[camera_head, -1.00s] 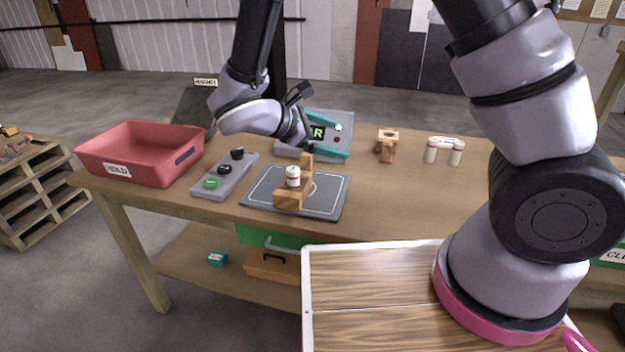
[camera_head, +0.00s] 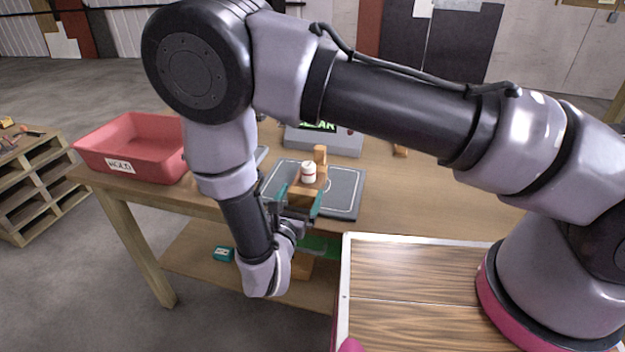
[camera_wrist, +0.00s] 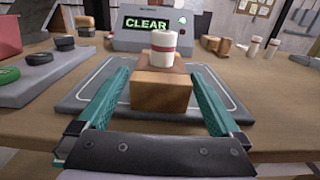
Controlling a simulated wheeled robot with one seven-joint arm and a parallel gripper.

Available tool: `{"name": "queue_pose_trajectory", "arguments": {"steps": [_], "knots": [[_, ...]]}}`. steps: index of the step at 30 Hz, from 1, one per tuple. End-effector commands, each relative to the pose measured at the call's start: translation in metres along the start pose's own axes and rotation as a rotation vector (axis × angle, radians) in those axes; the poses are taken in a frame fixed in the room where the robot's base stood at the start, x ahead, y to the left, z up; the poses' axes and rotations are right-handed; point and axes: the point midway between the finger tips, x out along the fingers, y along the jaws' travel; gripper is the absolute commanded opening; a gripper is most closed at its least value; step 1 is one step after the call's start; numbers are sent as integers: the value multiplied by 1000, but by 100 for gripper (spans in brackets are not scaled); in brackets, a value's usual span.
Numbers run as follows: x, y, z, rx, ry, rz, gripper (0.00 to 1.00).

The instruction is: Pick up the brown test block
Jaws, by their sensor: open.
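The brown test block (camera_wrist: 162,92) sits on a dark grey mat (camera_wrist: 78,104) with white line markings. A small white cylinder with a red band (camera_wrist: 163,48) stands on top of the block. My gripper (camera_wrist: 158,82) is open, with one teal finger on each side of the block. It also shows in the head view (camera_head: 299,198), at the table's front edge. Contact between fingers and block cannot be told.
A grey detector (camera_wrist: 185,42) with a green CLEAR display stands behind the mat. A pad with green and black buttons (camera_wrist: 30,84) is on the left. White cylinders (camera_wrist: 254,48) and wooden pieces (camera_wrist: 222,45) stand back right. A red HOLD bin (camera_head: 128,146) is at the table's left.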

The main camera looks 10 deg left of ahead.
Motion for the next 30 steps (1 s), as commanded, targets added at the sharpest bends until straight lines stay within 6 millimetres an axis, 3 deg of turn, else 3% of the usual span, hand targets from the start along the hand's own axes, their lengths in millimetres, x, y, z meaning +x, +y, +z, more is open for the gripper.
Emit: {"name": "queue_pose_trajectory", "arguments": {"steps": [8,15,25,30], "knots": [[26,-2,-1,0,0,-4,100],[61,-3,-2,0,1,-4,100],[69,-2,-2,0,1,-1,100],[69,-2,-2,0,1,-2,35]]}}
